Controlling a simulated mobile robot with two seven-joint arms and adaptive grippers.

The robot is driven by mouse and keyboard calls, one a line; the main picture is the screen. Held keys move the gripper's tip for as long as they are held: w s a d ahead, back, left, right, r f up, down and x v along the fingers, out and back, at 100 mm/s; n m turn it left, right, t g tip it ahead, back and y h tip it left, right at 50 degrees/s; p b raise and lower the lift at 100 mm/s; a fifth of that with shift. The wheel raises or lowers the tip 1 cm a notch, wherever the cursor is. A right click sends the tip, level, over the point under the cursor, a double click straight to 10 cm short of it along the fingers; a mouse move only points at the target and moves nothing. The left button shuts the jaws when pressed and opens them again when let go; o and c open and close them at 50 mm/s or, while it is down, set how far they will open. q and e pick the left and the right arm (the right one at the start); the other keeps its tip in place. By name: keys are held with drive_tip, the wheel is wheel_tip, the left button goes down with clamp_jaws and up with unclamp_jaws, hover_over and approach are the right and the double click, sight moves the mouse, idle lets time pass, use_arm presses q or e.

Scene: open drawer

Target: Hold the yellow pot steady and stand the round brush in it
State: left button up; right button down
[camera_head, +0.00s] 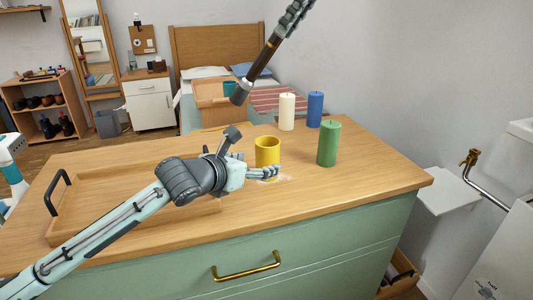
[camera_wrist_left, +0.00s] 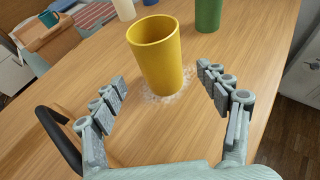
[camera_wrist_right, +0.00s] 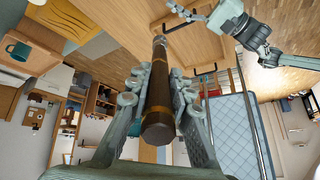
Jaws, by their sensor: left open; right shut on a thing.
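The yellow pot (camera_head: 267,147) stands upright on the wooden counter. My left gripper (camera_head: 256,165) is open just in front of it. In the left wrist view the pot (camera_wrist_left: 157,55) stands ahead, between the spread fingertips (camera_wrist_left: 162,80), with gaps on both sides. My right gripper (camera_head: 285,27) is shut on the round brush (camera_head: 262,62), above and behind the pot. The brush tilts, its grey head (camera_head: 240,92) down and left. In the right wrist view its brown handle (camera_wrist_right: 160,95) runs between the fingers (camera_wrist_right: 160,78).
A green candle (camera_head: 328,143), a cream candle (camera_head: 287,111) and a blue candle (camera_head: 315,109) stand right of and behind the pot. A wooden tray (camera_head: 63,222) with a black handle lies at left. The counter's right front is clear.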

sight(274, 159)
use_arm(q)
drive_tip(key=x, duration=1)
drive_tip(key=shift+d, duration=0.15)
drive_tip(key=shift+c, duration=0.6)
drive_tip(key=c, duration=1.3)
drive_tip(key=shift+c, duration=0.3)
